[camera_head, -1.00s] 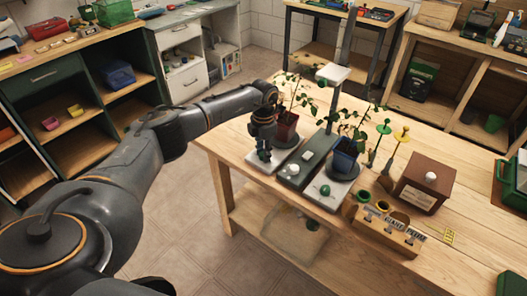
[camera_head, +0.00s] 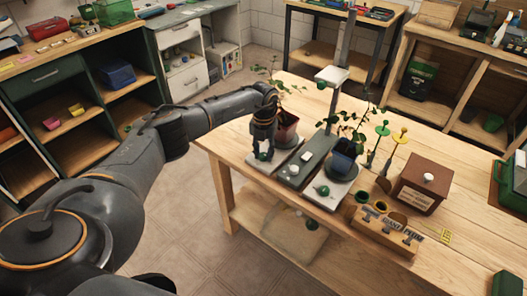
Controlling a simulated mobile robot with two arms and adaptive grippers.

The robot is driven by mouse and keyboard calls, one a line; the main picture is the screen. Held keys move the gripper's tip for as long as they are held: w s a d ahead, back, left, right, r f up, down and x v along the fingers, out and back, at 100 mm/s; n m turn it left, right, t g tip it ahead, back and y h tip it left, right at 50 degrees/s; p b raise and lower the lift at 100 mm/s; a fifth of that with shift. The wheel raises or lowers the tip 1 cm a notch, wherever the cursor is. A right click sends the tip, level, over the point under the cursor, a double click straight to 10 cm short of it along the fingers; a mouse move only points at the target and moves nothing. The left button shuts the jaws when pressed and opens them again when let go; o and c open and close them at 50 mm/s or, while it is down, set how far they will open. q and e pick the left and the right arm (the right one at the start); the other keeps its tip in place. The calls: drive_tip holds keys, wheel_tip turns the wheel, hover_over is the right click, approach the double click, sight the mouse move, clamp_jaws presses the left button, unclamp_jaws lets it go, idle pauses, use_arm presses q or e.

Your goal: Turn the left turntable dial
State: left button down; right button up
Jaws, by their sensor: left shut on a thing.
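My left gripper (camera_head: 263,154) points down at the front of the left turntable base (camera_head: 254,164) and is shut on its small dial, which the fingers mostly hide. Behind the gripper, a reddish pot (camera_head: 286,130) with a leafy seedling (camera_head: 272,80) stands on the round left turntable plate (camera_head: 287,142), partly hidden by my wrist. To the right, a blue pot (camera_head: 343,163) with a seedling stands on the right turntable. Its green dial (camera_head: 323,191) shows in the open at the front. My right gripper is not in view.
A dark strip with a white button (camera_head: 306,155) and a lamp post (camera_head: 332,77) stand between the turntables. To the right are a wooden holder (camera_head: 388,234), green and yellow stakes (camera_head: 401,136) and a brown box (camera_head: 423,183).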

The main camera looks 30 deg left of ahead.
sight(263, 154)
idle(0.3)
use_arm(q)
drive_tip(key=c, duration=1)
unclamp_jaws()
wheel_tip(263, 154, up, 12)
